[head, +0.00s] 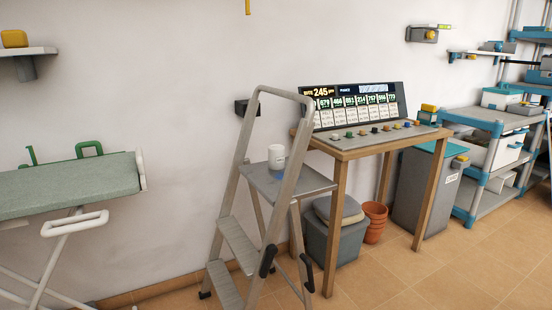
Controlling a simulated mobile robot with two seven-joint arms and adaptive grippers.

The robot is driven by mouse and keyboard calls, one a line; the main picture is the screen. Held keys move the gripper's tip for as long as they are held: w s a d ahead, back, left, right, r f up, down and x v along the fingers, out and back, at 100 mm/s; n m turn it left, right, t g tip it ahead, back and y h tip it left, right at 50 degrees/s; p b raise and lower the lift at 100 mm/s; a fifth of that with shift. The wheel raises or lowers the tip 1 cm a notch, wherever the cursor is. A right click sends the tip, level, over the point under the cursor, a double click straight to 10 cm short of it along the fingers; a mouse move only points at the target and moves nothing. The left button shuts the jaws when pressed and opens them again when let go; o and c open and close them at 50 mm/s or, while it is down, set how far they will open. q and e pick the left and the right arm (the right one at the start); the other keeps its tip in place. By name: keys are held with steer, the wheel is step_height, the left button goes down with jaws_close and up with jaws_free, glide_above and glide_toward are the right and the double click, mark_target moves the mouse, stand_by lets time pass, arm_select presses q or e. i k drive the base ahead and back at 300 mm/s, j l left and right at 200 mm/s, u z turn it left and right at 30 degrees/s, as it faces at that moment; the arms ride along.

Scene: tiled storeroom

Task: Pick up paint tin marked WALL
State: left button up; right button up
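A small white tin or cup (276,158) with a bluish mark stands upright on the top platform (300,182) of a grey stepladder (236,185). Its marking is too small to read, so I cannot tell whether it says WALL. I see no other clear paint tin. Neither of my grippers shows in the head view.
Right of the ladder, a wooden table (345,150) carries a display panel (355,104). Under it are a grey bin (345,244) and terracotta pots (375,222). An ironing board (70,186) stands left. Blue-framed shelving (478,160) is at right. Floor is clear at front right.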

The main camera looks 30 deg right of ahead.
mark_target(276, 153)
steer(key=i+l+z, duration=0.1)
steer(key=l, duration=0.25)
steer(key=i+l, duration=0.15)
steer(key=l, duration=0.15)
steer(key=i+l+z, duration=0.15)
steer(key=l, duration=0.2)
steer(key=i+l, duration=0.1)
steer(key=l, duration=0.2)
steer(key=l+z, duration=0.05)
